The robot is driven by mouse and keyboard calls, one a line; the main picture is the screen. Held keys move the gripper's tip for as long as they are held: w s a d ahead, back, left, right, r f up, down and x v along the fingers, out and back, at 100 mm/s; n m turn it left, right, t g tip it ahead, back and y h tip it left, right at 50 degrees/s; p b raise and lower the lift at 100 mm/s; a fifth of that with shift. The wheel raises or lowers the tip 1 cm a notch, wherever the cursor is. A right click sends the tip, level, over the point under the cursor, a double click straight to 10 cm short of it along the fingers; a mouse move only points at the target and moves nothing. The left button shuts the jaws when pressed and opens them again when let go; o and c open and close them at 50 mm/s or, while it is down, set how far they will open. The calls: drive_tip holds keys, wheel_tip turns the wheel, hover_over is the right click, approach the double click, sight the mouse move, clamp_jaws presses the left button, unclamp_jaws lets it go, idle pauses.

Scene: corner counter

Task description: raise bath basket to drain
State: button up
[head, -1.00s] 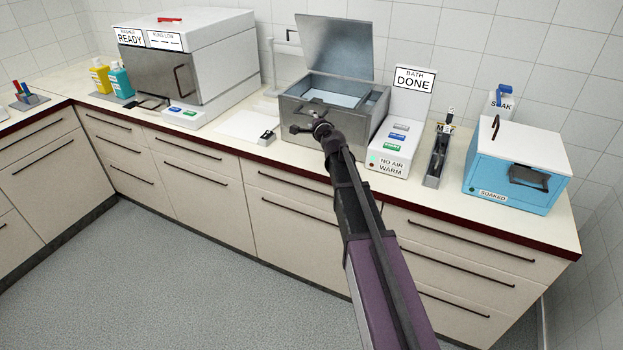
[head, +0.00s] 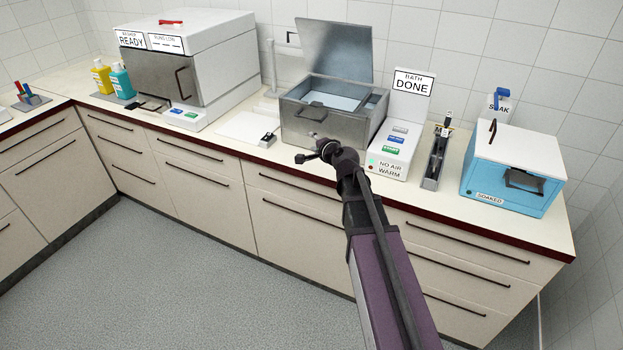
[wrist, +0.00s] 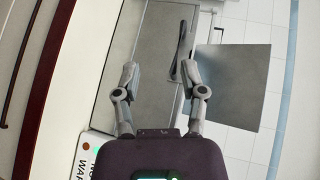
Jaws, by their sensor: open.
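The bath is a grey metal box (head: 318,136) on the counter with its lid (head: 335,50) standing open. Pale liquid or a pale inner surface shows inside. A dark handle (head: 311,112), seemingly the bath basket's, shows at the bath's front rim; the basket's body cannot be made out. My gripper (head: 311,151) is in front of the bath, below the handle in the picture. In the wrist view my gripper (wrist: 160,72) is open and empty, with the bath's metal front (wrist: 152,65) beyond and the dark handle (wrist: 181,50) near the right finger.
A button panel (head: 393,150) reading "NO AIR WARM" stands right of the bath. A slim metal holder (head: 434,160) and a blue box marked "SOAKED" (head: 512,170) are further right. A white washer (head: 186,65) stands left.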

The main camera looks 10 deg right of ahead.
drive_tip(key=s+a+f+n+g+p, duration=0.1)
drive_tip(key=s+n+g+p, duration=0.2)
drive_tip(key=s, duration=0.4)
drive_tip(key=s+a+f+n+g+p, duration=0.2)
drive_tip(key=s+n+g+p, duration=0.1)
drive_tip(key=s+n+g, duration=0.2)
drive_tip(key=shift+s+a+f+n, duration=0.25)
drive_tip(key=shift+s+n, duration=0.55)
drive_tip(key=shift+s, duration=0.5)
drive_tip(key=shift+w, duration=0.1)
drive_tip(key=w+d+r+m+t+b, duration=0.1)
drive_tip(key=w+d+m+t+b, duration=0.1)
drive_tip(key=w+m+t, duration=0.1)
drive_tip(key=w+d+r+m+t+h+b, duration=0.1)
drive_tip(key=w+d+r+m+t+b, duration=0.1)
drive_tip(key=w+m, duration=0.4)
drive_tip(key=w+d+r+m+t+h+b, duration=0.1)
drive_tip(key=w+d+m+t+b, duration=0.2)
drive_tip(key=w, duration=0.5)
drive_tip(key=shift+r+m+t+b, duration=0.4)
drive_tip(key=shift+m+t, duration=0.4)
drive_tip(key=shift+t, duration=0.3)
drive_tip(key=shift+w+a+f, duration=0.1)
drive_tip(key=shift+w, duration=0.05)
